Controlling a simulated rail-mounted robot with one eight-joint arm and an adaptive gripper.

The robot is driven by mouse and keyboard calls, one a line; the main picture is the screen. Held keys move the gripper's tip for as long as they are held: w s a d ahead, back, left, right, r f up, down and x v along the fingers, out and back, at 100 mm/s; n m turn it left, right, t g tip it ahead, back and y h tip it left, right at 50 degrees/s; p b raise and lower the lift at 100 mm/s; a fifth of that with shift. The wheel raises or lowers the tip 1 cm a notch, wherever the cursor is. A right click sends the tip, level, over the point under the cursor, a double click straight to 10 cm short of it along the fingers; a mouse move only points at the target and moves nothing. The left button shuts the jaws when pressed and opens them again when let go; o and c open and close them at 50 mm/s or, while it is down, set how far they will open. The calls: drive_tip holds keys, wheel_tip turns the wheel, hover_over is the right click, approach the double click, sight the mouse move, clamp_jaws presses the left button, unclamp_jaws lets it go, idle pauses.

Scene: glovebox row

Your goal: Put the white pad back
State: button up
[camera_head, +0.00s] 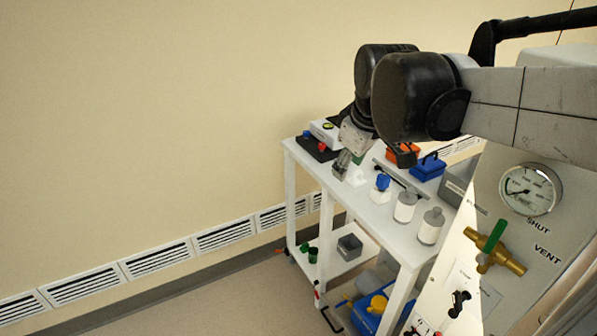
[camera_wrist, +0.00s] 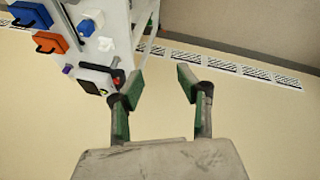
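My gripper (camera_wrist: 158,76) is open and empty, its green-padded fingers well apart; only floor and wall show between them. In the head view my gripper (camera_head: 342,163) hangs near the left side of a white table (camera_head: 400,237). A small white piece (camera_head: 357,176) lies on the tabletop close beside it, partly hidden; it may be the white pad, but I cannot tell for sure. White pieces (camera_wrist: 90,22) also show on the table in the wrist view. A white device (camera_head: 324,131) on a dark base sits at the table's far left end.
A grey bin (camera_head: 349,247) is on the lower shelf. A gauge panel (camera_head: 530,189) stands at right. The floor left of the table is clear.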

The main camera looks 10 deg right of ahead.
drive_tip(key=s+a+f+m+t, duration=0.1)
drive_tip(key=s+a+f+m, duration=0.1)
drive_tip(key=s, duration=0.5)
drive_tip(key=s+a+f+m+t, duration=0.1)
drive_tip(key=s+a+f+m, duration=0.1)
drive_tip(key=s+f+m, duration=0.2)
drive_tip(key=s+f, duration=0.1)
drive_tip(key=s, duration=0.2)
drive_tip(key=shift+a, duration=0.1)
wheel_tip(320, 180, down, 3)
drive_tip(key=b, duration=0.3)
